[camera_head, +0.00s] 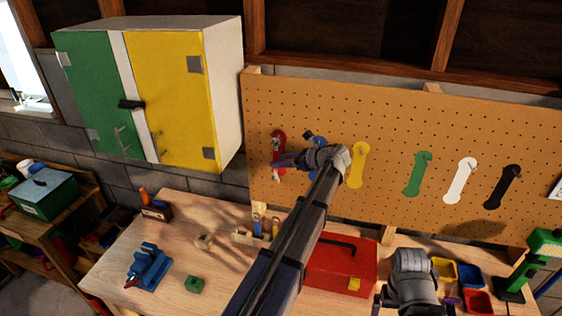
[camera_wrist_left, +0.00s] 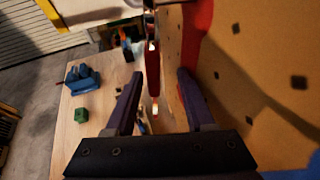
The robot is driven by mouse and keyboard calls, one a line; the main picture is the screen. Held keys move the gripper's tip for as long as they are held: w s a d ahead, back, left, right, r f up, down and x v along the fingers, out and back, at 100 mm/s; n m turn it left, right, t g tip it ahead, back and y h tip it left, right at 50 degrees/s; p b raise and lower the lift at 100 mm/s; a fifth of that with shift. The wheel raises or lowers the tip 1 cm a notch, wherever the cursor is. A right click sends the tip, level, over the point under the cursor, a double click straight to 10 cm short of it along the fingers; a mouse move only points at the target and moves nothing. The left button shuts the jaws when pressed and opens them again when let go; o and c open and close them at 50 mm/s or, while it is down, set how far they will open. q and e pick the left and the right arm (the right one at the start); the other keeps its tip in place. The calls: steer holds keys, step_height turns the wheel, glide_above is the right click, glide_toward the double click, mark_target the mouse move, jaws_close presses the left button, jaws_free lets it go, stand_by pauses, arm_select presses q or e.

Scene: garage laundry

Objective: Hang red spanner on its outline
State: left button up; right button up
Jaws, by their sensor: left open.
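The red outline (camera_head: 281,135) is at the left end of the pegboard (camera_head: 320,100); it also shows in the left wrist view (camera_wrist_left: 196,35). The red spanner (camera_wrist_left: 154,104), partly metallic, stands upright between my left fingers in the wrist view, apart from the board's face. In the head view the spanner (camera_head: 276,144) overlaps the outline, its middle partly hidden by the gripper. Whether a peg carries it I cannot tell. My left gripper (camera_head: 278,160) is open around the spanner, with gaps on both sides. My right arm shows at the bottom right; its gripper is not seen.
Blue, yellow, green, white and black outlines run rightward along the board. A green-and-yellow cabinet (camera_head: 165,90) hangs at left. The workbench (camera_head: 215,215) below holds a blue vise (camera_head: 148,266), a green block (camera_head: 194,285) and a red toolbox (camera_head: 340,268).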

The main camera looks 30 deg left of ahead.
arm_select(q)
steer(key=shift+w+r, duration=0.15)
steer(key=shift+w, duration=0.15)
steer(key=p+v, duration=0.3)
steer(key=v, duration=0.5)
steer(key=s+d+f+n+h+b, duration=0.4)
steer(key=s+d+f+b, duration=0.2)
steer(key=s+d+f, duration=0.3)
steer(key=s+d+f+n+h+b, duration=0.4)
steer(key=s+d+f+n+b, duration=0.1)
steer(key=s+d+f, duration=0.4)
steer(key=s+d+f+n+h+b, duration=0.4)
steer(key=s+d+f+b, duration=0.4)
steer(key=f, duration=0.7)
steer(key=shift+s+d+n+g, duration=0.15)
steer(key=shift+s+d+n, duration=0.3)
steer(key=shift+s, duration=0.55)
steer(key=shift+s+d+n+g, duration=0.15)
steer(key=shift+s+d+n, duration=0.1)
steer(key=shift+s+d, duration=0.6)
steer(key=shift+s+a, duration=0.1)
steer(key=shift+a, duration=0.1)
